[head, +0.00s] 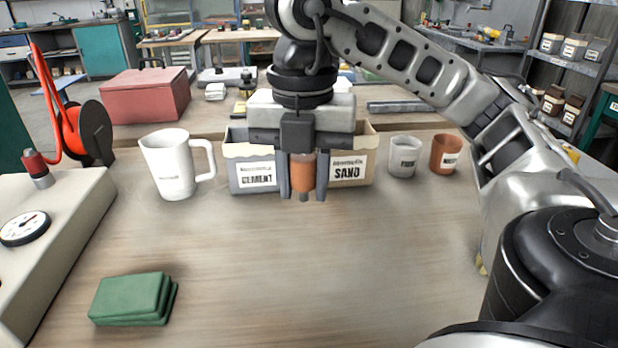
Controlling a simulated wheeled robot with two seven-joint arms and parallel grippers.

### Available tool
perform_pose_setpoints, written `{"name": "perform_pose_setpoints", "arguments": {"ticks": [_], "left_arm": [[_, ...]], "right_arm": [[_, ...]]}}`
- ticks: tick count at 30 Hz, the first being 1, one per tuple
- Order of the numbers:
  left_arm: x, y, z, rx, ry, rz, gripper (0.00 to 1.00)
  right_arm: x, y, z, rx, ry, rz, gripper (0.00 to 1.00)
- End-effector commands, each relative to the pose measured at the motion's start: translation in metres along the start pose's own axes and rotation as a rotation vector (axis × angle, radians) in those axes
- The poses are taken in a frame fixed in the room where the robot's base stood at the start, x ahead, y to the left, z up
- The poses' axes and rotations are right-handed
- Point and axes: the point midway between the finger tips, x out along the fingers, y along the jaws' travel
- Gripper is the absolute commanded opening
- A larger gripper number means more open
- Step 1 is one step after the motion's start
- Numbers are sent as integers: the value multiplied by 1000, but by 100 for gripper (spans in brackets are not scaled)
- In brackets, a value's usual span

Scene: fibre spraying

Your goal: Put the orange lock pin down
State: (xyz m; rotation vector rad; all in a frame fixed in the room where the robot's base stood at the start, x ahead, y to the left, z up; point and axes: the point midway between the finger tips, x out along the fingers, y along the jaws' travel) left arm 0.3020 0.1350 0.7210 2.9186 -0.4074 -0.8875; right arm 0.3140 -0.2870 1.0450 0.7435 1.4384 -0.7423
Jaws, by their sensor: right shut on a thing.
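My right gripper (303,190) points down over the middle of the table (300,260), in front of the cement and sand boxes. It is shut on the orange lock pin (302,172), which sits upright between the two fingers. The pin has an orange body and a darker lower tip. The pin's tip appears just above the table, but I cannot tell whether it touches. My left gripper is not in view.
Behind the gripper stand the cement box (255,178) and the sand box (352,172). A white jug (172,165) stands left, two cups (404,157) right. Green pads (133,299) lie front left, beside a gauge panel (50,240). The front middle of the table is clear.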

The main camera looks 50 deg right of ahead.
Motion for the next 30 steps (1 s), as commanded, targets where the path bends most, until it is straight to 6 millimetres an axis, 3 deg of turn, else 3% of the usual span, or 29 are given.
{"name": "perform_pose_setpoints", "arguments": {"ticks": [11, 15, 26, 30], "left_arm": [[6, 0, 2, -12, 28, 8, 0], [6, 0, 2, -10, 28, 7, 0], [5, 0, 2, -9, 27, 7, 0], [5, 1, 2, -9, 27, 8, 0]], "right_arm": [[40, 33, 77, 15, 6, -2, 6], [65, 41, 98, 12, 3, -6, 6], [97, 53, 123, 10, 2, -3, 6], [119, 53, 125, 9, 1, -5, 6]]}}
